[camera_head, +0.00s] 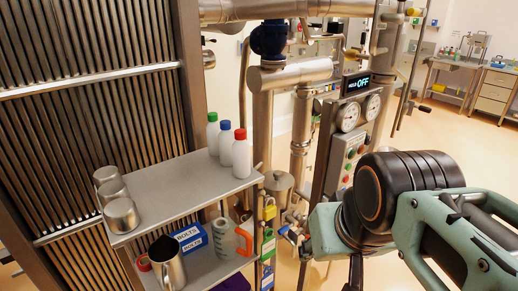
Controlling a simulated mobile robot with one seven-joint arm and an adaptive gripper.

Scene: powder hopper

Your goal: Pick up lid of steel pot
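A small steel pot (279,190) with a flat lid (278,178) and a small knob stands just right of the shelf unit, partly behind its corner post. The lid seems to sit on the pot, but it is small in view. My gripper (372,262), teal and black, is at the lower right, close to the camera and well to the right of the pot. Its fingertips do not show clearly, so its opening cannot be judged. I see nothing held in it.
Pipes and a gauge panel (350,140) rise behind the pot.

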